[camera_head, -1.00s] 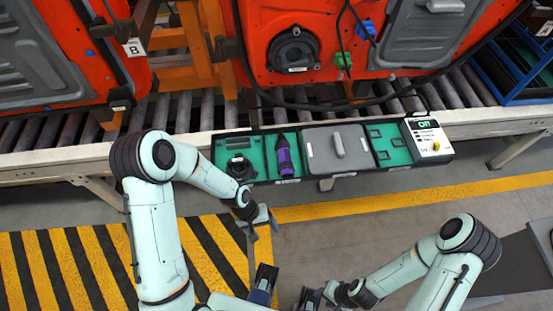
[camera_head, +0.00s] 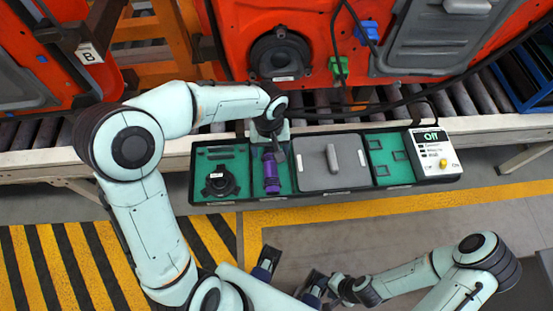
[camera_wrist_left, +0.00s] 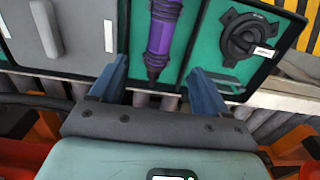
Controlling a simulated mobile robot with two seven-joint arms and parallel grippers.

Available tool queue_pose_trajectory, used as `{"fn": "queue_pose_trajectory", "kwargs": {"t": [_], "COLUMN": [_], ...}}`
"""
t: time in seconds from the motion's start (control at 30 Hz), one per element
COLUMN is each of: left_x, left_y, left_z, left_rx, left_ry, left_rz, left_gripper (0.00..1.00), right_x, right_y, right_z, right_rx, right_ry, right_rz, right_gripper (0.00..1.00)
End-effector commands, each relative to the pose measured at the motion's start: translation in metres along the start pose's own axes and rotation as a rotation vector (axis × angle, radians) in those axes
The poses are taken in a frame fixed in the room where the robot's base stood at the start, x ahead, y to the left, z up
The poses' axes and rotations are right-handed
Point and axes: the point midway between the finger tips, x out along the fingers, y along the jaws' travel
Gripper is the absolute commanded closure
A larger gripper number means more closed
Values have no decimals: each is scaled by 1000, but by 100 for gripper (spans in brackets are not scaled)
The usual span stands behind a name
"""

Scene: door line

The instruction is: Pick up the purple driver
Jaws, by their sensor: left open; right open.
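The purple driver (camera_head: 272,178) lies in a green-lined compartment of the tray (camera_head: 325,194). Its handle end is toward the front and its dark tip toward the back. It also shows in the left wrist view (camera_wrist_left: 164,38). My left gripper (camera_head: 275,142) is over the back edge of that compartment, at the driver's tip end, and partly hides it. In the left wrist view my left gripper (camera_wrist_left: 158,82) is open, with its fingers apart on either side of the tip and nothing held. My right gripper (camera_head: 290,274) is open and empty, in front of the tray.
A round black part (camera_head: 221,181) lies left of the driver. A grey lid (camera_head: 331,163) with a handle is right of it. A control box (camera_head: 434,153) reading "Off" stands at the right end. A roller conveyor (camera_head: 478,92) and orange doors (camera_head: 270,25) stand behind.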

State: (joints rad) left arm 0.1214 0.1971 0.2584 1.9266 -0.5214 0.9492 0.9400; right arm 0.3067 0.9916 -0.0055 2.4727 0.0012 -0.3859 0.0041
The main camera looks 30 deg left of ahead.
Motion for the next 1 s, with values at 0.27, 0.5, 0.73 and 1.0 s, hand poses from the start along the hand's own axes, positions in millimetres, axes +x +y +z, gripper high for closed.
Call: {"fn": "queue_pose_trajectory", "kwargs": {"t": [0.27,0.5,0.73,1.0], "left_x": [55,76,107,127], "left_y": [-1,0,2,2], "left_z": [1,0,-2,-3], "left_rx": [1,0,-1,0], "left_ry": [-6,-3,-7,-2], "left_rz": [-2,0,-1,1], "left_gripper": [24,24,24,24], "right_x": [7,9,10,12], "right_y": [3,4,4,5], "right_z": [1,1,1,1], "right_rx": [2,2,2,2], "right_ry": [-4,-4,-4,-5], "right_rz": [1,1,1,2], "right_gripper": [57,57,57,57]}}
